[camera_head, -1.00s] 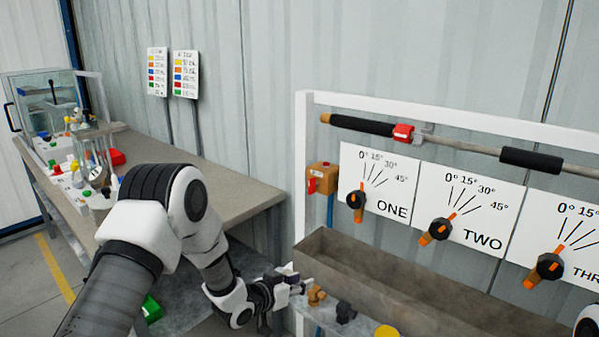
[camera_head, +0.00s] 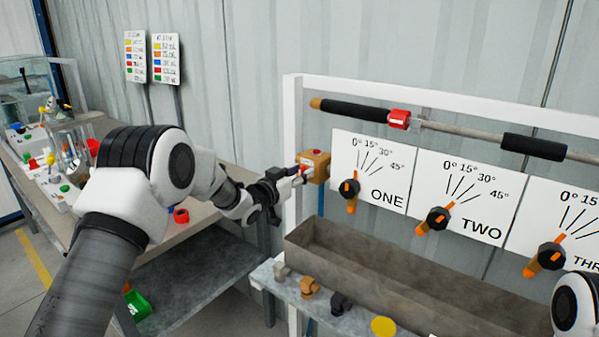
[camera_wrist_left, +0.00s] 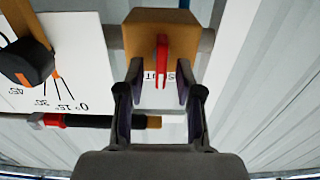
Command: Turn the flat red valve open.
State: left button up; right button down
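The flat red valve is a thin red handle on an orange-brown block (camera_head: 318,164) at the left post of the white frame. In the left wrist view the red handle (camera_wrist_left: 162,58) points from the block (camera_wrist_left: 160,22) toward me, between the two fingertips. My left gripper (camera_head: 298,172) is at the block in the head view, partly covering the handle. In the left wrist view my left gripper (camera_wrist_left: 160,82) is open, with a gap on each side of the handle. Of my right arm only a white and black part shows at the lower right edge; its gripper is out of view.
Panels ONE (camera_head: 372,172), TWO (camera_head: 466,196) and THREE with black-and-orange knobs stand right of the valve. A grey trough (camera_head: 400,285) and a shelf with several small fittings lie below. A horizontal bar (camera_head: 455,130) with black grips runs above the panels.

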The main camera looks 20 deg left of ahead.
pick_arm(q)
jog(key=shift+c, duration=0.3)
jog(key=shift+a+f, duration=0.1)
grip_shut()
jog(key=m+b, duration=0.3)
jog(key=shift+d+f, duration=0.1)
jog(key=shift+d, duration=0.1)
jog(key=shift+s+d+f+m+b, duration=0.1)
jog(key=shift+d+f+m+b, duration=0.1)
jog(key=shift+m+b, duration=2.25)
jog(key=shift+d+f+m+b, duration=0.1)
jog(key=shift+f+m+b, duration=0.05)
jog(key=shift+m+b, duration=2.25)
jog(key=shift+s+d+f+m+b, duration=0.1)
jog(key=shift+f+m+b, duration=0.1)
jog(key=shift+m+b, duration=2.2)
jog(key=shift+m+p, duration=0.35)
